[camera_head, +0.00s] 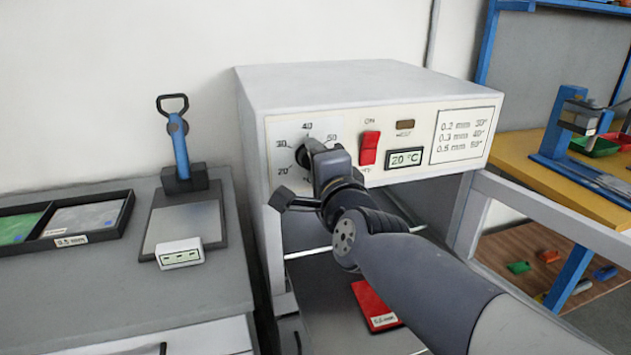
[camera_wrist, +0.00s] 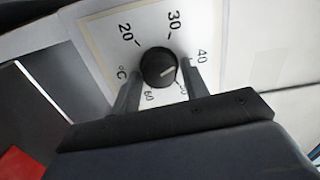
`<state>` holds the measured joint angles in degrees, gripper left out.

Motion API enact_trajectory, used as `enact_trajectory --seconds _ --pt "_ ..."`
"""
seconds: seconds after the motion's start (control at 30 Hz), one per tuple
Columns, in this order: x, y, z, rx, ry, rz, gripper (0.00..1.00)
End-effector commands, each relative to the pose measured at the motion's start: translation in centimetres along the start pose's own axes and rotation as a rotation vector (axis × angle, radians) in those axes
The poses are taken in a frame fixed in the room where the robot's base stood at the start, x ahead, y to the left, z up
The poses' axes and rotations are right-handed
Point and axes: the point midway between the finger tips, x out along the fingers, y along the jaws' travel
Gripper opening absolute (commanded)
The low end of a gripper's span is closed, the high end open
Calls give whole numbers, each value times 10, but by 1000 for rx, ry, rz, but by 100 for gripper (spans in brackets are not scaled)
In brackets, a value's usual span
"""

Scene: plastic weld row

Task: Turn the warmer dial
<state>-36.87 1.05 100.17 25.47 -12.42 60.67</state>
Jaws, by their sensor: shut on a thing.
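The warmer dial (camera_wrist: 158,67) is a round black knob on a white scale plate with numbers from 20 to 60. In the wrist view its white mark seems to point roughly towards 40. My gripper (camera_wrist: 160,76) has one finger on each side of the knob and is shut on it. In the head view my gripper (camera_head: 312,152) reaches the front panel and hides most of the dial. The warmer (camera_head: 350,85) is a grey box with a cream front panel. Its display (camera_head: 405,158) reads 20 °C.
A red switch (camera_head: 369,148) sits right of the dial, close to my gripper. A printed thickness chart (camera_head: 462,134) is further right. A red sheet (camera_head: 375,304) lies inside the warmer below my arm. A blue-handled tool (camera_head: 180,148) and a black tray (camera_head: 118,212) are on the left bench.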

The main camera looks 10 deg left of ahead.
Motion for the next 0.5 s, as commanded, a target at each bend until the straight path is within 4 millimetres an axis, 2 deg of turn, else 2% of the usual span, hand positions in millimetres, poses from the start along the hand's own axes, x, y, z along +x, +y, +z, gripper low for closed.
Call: enact_trajectory --seconds 0.5 --pt "0 3 0 490 1 -2 20"
